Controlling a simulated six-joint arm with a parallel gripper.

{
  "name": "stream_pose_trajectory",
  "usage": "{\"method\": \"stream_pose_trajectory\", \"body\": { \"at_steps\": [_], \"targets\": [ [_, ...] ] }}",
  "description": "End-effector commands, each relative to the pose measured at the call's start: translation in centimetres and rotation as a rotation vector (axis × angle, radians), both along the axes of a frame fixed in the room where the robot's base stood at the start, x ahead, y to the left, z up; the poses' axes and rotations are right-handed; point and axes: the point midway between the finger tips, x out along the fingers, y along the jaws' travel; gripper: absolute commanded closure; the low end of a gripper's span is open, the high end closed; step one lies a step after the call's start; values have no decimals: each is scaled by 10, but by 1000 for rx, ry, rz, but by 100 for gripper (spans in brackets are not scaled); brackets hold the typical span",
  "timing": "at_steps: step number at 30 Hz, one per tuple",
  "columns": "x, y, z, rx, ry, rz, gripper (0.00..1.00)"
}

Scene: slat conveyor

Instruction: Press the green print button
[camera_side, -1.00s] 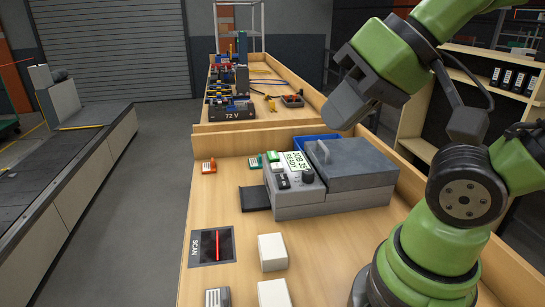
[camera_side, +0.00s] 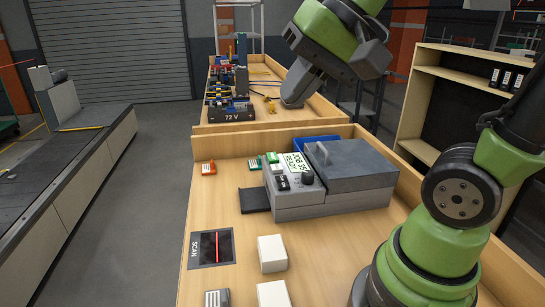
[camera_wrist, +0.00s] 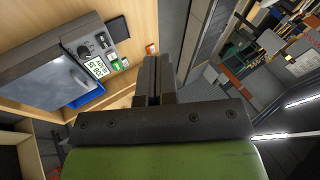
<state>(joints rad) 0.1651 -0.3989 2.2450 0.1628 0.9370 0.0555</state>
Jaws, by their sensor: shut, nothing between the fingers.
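The grey label printer (camera_side: 320,200) sits on the wooden bench, with a lit display (camera_side: 296,163) and a dark knob on its sloped panel. A small green button (camera_side: 272,158) shows at the panel's far left corner; it also appears as a green patch (camera_wrist: 115,66) in the wrist view. My gripper (camera_side: 292,102) is shut and empty, high above and behind the printer, well apart from the button. In the wrist view the shut fingers (camera_wrist: 152,62) point toward the bench edge, to the right of the printer.
A green-and-white tag (camera_side: 255,164) and an orange tag (camera_side: 208,168) lie left of the printer. White boxes (camera_side: 271,253) and a scan plate (camera_side: 212,248) are in front. A blue bin (camera_side: 315,141) stands behind the printer. A rear bench holds 72 V equipment (camera_side: 232,110).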

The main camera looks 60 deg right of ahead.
Motion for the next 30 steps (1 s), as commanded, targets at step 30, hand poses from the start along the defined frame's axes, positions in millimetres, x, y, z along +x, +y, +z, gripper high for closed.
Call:
{"method": "stream_pose_trajectory", "body": {
  "at_steps": [30],
  "targets": [
    [181, -212, -125, 826, 185, -902, 100]
  ]
}}
